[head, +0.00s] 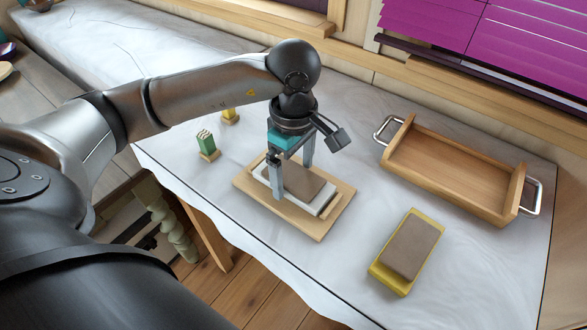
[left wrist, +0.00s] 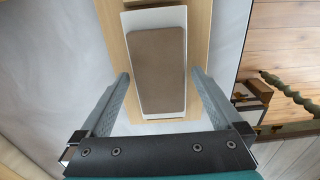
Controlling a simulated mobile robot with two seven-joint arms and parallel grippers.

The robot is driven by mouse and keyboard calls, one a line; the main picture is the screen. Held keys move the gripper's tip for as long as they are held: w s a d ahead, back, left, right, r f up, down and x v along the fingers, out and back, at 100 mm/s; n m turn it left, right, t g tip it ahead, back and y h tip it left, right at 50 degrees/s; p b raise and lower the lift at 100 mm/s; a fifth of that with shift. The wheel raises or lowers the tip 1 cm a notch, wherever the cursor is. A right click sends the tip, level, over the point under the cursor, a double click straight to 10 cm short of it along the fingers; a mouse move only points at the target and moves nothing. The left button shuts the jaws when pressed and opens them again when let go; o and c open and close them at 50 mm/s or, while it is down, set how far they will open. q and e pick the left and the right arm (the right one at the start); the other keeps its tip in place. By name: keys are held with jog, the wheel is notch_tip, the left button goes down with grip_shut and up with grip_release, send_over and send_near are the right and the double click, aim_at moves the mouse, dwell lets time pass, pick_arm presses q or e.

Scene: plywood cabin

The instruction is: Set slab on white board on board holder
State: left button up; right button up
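A brown slab (head: 304,183) lies flat on a white board (head: 325,203), which rests on a pale wooden board holder (head: 318,230). In the left wrist view the slab (left wrist: 160,70) sits within the white board (left wrist: 165,113), with the holder (left wrist: 198,30) behind. My left gripper (head: 292,177) points down over them. Its fingers (left wrist: 158,82) stand wide apart on either side of the white board, with gaps to the slab, so it is open and empty. A second brown slab (head: 411,248) lies on a yellow board (head: 388,281) to the right. My right gripper is not in view.
A wooden tray (head: 450,172) with metal handles stands at the back right. A green item on a small wooden base (head: 207,145) and a yellow item (head: 230,115) stand left of the holder. The pale tabletop (head: 355,255) is clear between holder and yellow board.

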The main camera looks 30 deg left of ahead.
aim_at(293, 176)
pick_arm(q)
jog(key=shift+r, duration=0.1)
jog(key=shift+r+p, duration=0.2)
jog(key=shift+p, duration=0.1)
notch_tip(293, 176, up, 12)
jog(key=p, duration=0.1)
jog(key=shift+f, duration=0.15)
dwell(0.5)
